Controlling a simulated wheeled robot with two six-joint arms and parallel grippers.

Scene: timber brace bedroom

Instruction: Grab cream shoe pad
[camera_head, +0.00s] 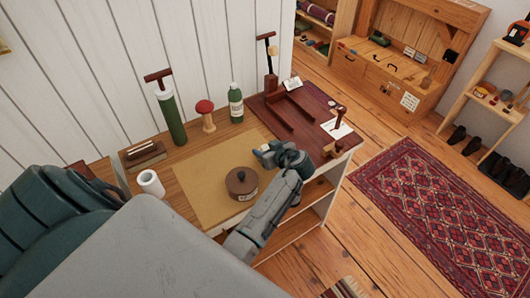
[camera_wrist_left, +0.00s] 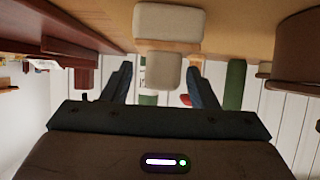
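A cream pad (camera_wrist_left: 168,22) with a tan wooden part beside it shows at the top middle of the left wrist view, against the tabletop. A smaller cream block (camera_wrist_left: 163,70) lies just below it, in line with the gap between my fingers; I cannot tell whether it is part of the same thing. My left gripper (camera_wrist_left: 163,88) is open, with a finger on each side of this gap and clear space beside the block. My right gripper is out of view.
A brown lidded pot (camera_head: 242,182) stands on the workbench close left of my gripper. Behind are a green bottle (camera_head: 236,104), a red-topped mushroom form (camera_head: 206,116) and a green cylinder (camera_head: 171,118). A white roll (camera_head: 150,183) stands at left.

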